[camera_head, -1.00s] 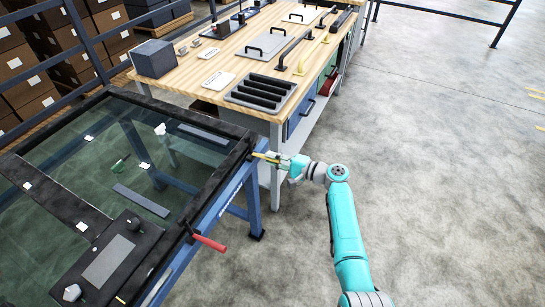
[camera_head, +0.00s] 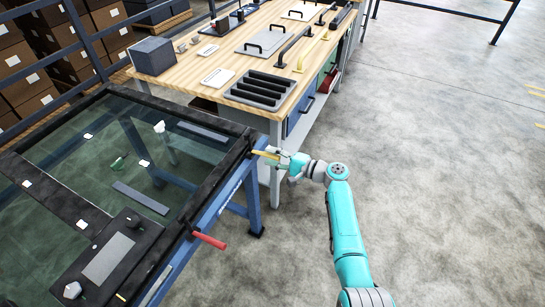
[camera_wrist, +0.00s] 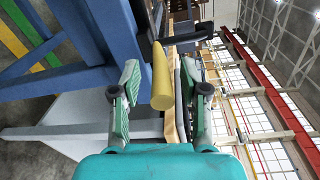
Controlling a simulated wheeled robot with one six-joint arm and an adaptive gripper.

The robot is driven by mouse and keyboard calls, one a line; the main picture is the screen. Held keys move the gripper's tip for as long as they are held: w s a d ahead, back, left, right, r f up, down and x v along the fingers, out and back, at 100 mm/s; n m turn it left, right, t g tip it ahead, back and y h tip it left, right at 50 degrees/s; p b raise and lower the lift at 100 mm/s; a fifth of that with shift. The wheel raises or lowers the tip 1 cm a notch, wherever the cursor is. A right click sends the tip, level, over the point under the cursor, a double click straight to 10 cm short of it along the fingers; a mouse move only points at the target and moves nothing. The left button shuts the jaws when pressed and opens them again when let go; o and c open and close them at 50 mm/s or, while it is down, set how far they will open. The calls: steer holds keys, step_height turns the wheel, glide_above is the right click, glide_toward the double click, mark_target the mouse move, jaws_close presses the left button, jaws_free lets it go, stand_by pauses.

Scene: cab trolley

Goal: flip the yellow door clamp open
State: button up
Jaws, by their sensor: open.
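The yellow door clamp (camera_head: 264,154) sticks out from the right edge of the glass-panelled door on the blue trolley frame. In the wrist view its yellow handle (camera_wrist: 161,78) points toward the camera. My gripper (camera_head: 276,157) is at the clamp in the head view. In the wrist view my gripper (camera_wrist: 162,85) is open, with one finger on each side of the yellow handle and a gap on both sides. The clamp's mount is partly hidden behind its handle in the wrist view.
A red-handled clamp (camera_head: 209,240) sits lower on the same door edge. A wooden workbench (camera_head: 215,72) with a black tray (camera_head: 288,92) stands just behind. Grey floor (camera_head: 430,160) to the right is clear.

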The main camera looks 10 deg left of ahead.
steer(key=f+v, duration=0.1)
steer(key=v, duration=1)
steer(key=shift+d+r, duration=0.45)
steer(key=shift+s, duration=0.1)
steer(key=shift+f, duration=0.1)
